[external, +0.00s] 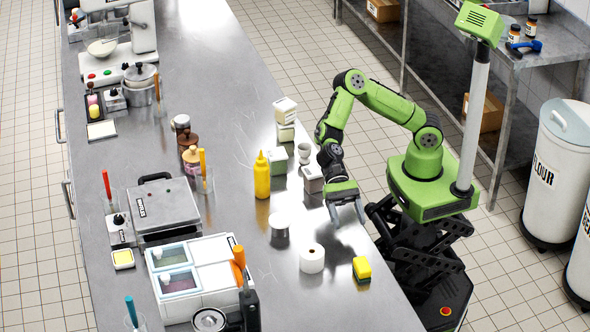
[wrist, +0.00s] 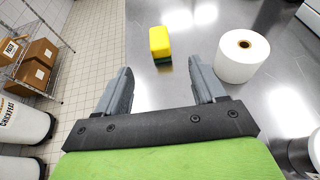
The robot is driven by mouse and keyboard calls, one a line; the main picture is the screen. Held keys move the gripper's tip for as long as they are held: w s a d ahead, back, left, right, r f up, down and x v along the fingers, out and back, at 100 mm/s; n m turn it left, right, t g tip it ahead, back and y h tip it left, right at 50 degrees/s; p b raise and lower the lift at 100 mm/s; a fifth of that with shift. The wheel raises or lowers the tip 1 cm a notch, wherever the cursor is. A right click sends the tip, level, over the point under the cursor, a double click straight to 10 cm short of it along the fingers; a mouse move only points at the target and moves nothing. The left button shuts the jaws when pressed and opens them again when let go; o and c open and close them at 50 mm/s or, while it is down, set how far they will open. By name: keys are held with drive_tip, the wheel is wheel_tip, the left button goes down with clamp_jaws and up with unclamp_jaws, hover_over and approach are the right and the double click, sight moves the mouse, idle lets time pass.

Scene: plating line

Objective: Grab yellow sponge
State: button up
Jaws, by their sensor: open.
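The yellow sponge (external: 362,267) has a dark green layer along its underside. It lies near the robot-side edge of the steel counter in the external view. In the wrist view the yellow sponge (wrist: 160,42) is ahead of and between the fingers, beyond their tips. My gripper (external: 346,212) is over the counter near its edge, farther up the picture than the sponge. In the wrist view my gripper (wrist: 165,82) has its two fingers spread apart with nothing between them. It does not touch the sponge.
A white paper roll (external: 312,259) stands just left of the sponge; the wrist view shows the roll (wrist: 243,55) to the right. The steel counter (external: 345,310) is bare below the sponge.

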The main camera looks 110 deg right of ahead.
sight(362, 262)
drive_tip(key=b+x, duration=0.3)
drive_tip(key=x, duration=1.2)
drive_tip(key=shift+s+f+b, duration=0.15)
drive_tip(key=shift+b, duration=0.25)
drive_tip(key=c, duration=1)
